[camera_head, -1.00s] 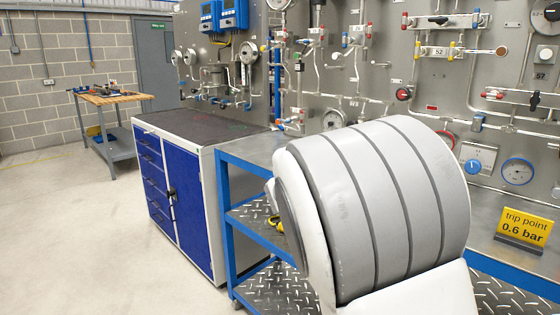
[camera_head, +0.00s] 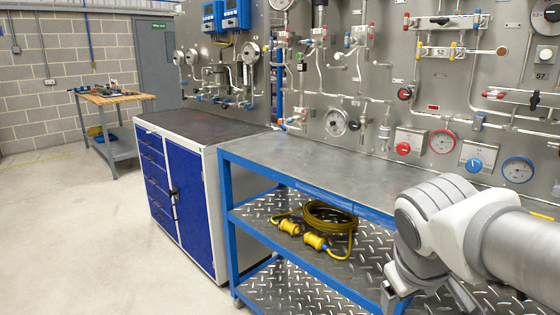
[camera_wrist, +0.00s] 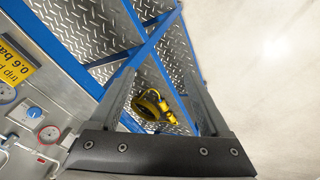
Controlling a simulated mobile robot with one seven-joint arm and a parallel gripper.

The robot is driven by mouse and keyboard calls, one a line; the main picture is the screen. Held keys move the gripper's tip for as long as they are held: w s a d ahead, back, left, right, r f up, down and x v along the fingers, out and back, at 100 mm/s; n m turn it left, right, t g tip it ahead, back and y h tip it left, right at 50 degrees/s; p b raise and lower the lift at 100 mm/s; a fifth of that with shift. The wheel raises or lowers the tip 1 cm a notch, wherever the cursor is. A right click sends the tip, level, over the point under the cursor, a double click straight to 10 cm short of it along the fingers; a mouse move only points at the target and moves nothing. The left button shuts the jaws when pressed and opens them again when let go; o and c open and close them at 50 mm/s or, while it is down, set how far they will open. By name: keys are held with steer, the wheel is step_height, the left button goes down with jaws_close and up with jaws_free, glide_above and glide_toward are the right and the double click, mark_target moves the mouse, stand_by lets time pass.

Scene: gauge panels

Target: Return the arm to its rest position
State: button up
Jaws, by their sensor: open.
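My arm (camera_head: 440,225) reaches in from the right edge in the head view, its folded end low over the right part of the blue trolley. Its end hides part of the trolley shelves and the right end of the top. In the wrist view my gripper (camera_wrist: 158,75) has its two dark fingers spread apart with nothing held between them. A yellow cable with plugs (camera_wrist: 150,105) shows beyond the fingers, on the trolley's shelf below. I see no object in contact with the fingers.
The blue-framed trolley (camera_head: 300,162) has a bare steel top and tread-plate shelves; the yellow cable (camera_head: 325,225) lies on its middle shelf. A gauge panel (camera_head: 385,85) stands behind. A yellow trip-point sign (camera_wrist: 18,62) shows in the wrist view. A blue cabinet (camera_head: 190,200) and open floor lie left.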

steer(key=s+a+m+t+y, duration=0.1)
steer(key=s+a+m+y, duration=0.2)
steer(key=s+a, duration=0.35)
step_height(320, 180, up, 20)
steer(key=p, duration=2)
steer(key=shift+d+f+p, duration=0.2)
steer(key=shift+d+p, duration=0.1)
steer(key=shift+d, duration=0.15)
